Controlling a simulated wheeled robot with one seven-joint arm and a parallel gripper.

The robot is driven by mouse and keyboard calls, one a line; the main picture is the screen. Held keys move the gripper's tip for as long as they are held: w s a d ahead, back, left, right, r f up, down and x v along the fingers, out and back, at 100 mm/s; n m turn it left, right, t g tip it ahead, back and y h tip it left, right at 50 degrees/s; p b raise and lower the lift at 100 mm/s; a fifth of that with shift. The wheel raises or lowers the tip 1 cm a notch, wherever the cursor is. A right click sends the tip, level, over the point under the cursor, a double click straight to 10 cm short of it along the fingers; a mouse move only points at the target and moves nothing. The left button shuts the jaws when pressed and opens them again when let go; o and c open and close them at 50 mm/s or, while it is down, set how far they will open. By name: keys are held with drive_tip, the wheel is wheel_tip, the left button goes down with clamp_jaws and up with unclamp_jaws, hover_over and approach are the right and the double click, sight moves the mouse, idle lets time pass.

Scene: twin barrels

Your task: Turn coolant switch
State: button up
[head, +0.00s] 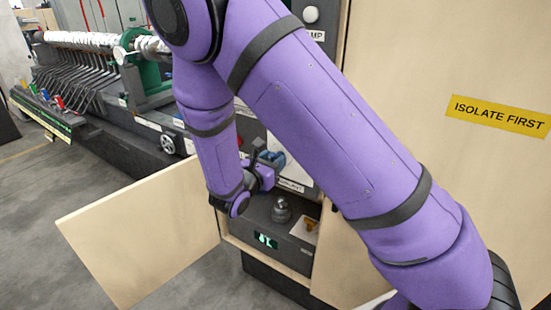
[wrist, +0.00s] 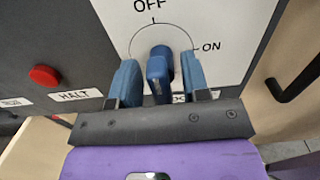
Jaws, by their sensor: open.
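The coolant switch is a dark blue knob (wrist: 158,72) on a white plate (wrist: 195,18) in the wrist view. The plate has a dial circle with OFF at the top and ON at the right. The knob appears roughly upright in the picture, with its top toward the OFF side. My gripper (wrist: 160,66) is open, with one blue finger on each side of the knob. Small gaps show between fingers and knob. A label below the knob is mostly hidden by my gripper. In the head view, my gripper (head: 270,160) is at the panel and largely hides the switch.
A red button (wrist: 44,76) with a HALT label (wrist: 75,95) is left of the plate. In the head view, an open wooden door (head: 140,235) stands left, and a wooden panel (head: 440,65) bears a yellow ISOLATE FIRST sign (head: 498,116). A grey dome (head: 281,210) sits below my gripper.

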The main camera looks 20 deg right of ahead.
drive_tip(key=shift+w+d, duration=0.4)
drive_tip(key=shift+d, duration=0.2)
drive_tip(key=c, duration=0.7)
